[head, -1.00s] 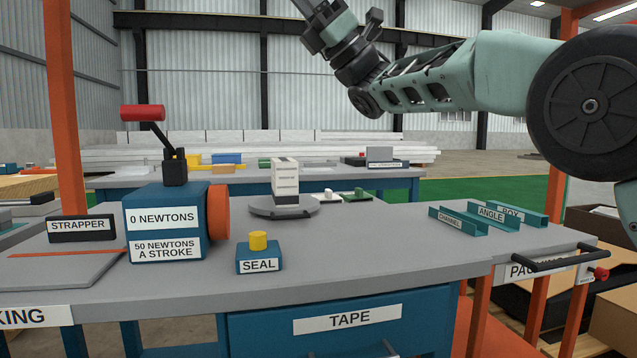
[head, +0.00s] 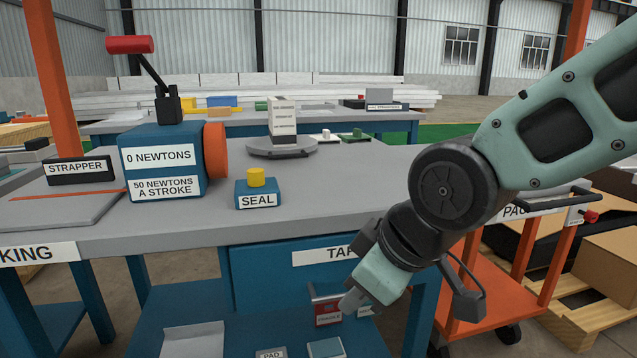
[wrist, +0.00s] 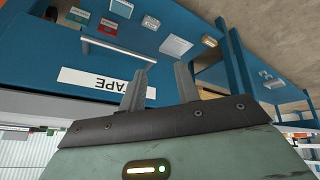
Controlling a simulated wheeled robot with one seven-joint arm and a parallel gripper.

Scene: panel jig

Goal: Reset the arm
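My arm bends down from the right side of the head view. My gripper (head: 352,303) hangs low in front of the bench, before the blue tape drawer (head: 262,285). In the wrist view its two grey fingers stand apart with nothing between them (wrist: 160,70). The drawer's white TAPE label (wrist: 105,82) shows upside down there, just beyond the fingers. In the head view my arm covers part of that label. The strapping tool (head: 160,165) on the bench has a lever with a red handle (head: 130,45), raised and leaning left. It reads 0 NEWTONS.
The grey bench top (head: 330,185) carries a SEAL block with a yellow button (head: 256,178) and a round turntable with a labelled white box (head: 283,115). Small items lie on the shelf below.

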